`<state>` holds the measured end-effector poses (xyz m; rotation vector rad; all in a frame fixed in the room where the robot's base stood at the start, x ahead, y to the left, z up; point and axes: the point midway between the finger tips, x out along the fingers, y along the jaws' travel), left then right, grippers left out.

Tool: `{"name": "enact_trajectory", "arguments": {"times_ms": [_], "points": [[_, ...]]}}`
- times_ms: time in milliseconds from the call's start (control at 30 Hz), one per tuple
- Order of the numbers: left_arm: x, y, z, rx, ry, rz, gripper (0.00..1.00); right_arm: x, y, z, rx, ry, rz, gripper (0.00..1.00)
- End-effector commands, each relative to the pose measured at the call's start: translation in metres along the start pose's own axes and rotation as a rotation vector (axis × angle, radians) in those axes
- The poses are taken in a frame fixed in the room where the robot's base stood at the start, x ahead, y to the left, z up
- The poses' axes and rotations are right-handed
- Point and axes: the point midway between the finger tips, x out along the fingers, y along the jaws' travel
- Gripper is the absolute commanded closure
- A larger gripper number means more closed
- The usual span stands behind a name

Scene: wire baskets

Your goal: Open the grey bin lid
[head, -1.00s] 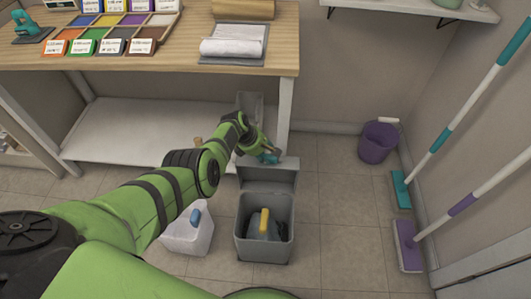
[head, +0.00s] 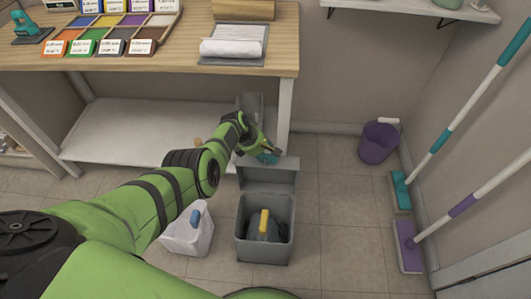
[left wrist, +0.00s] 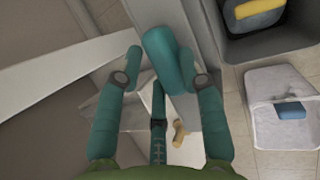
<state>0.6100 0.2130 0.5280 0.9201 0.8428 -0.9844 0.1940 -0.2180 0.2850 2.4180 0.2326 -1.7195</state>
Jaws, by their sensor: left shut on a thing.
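The grey bin (head: 264,251) stands on the tiled floor in front of the workbench. Its grey lid (head: 268,177) stands raised, roughly upright, at the bin's back edge, so the bin's opening is uncovered. A dark item with a yellow handle (head: 264,222) sits inside. My left gripper (head: 266,155) is at the lid's top edge. In the left wrist view its teal fingers (left wrist: 165,78) are shut around a teal handle (left wrist: 163,57) on the lid. The bin's open mouth shows at the upper right there. My right gripper is not in view.
A white bin (head: 184,238) with a blue-handled item stands left of the grey bin. The workbench (head: 160,62) and its low shelf are behind. A purple bucket (head: 378,145) and two mops are at right. Floor right of the grey bin is clear.

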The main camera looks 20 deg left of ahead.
Motion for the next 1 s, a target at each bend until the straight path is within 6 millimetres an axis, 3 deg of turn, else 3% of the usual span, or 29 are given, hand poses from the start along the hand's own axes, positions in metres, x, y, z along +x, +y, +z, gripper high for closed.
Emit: {"name": "enact_trajectory", "arguments": {"times_ms": [233,267,300,733,1000], "points": [[0.003,-0.002,-0.002,0.002,0.004,0.001,1.0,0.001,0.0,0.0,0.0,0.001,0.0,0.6],[0.003,-0.002,-0.002,0.002,0.004,0.001,0.49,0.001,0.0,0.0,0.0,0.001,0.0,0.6],[0.003,-0.002,-0.002,0.001,0.004,0.0,0.41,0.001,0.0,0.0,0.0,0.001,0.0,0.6],[-0.001,0.0,-0.001,0.0,0.002,0.002,0.41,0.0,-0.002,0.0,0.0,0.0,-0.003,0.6],[-0.015,0.001,-0.001,0.002,0.001,0.003,0.41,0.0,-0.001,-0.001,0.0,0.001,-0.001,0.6]]}}
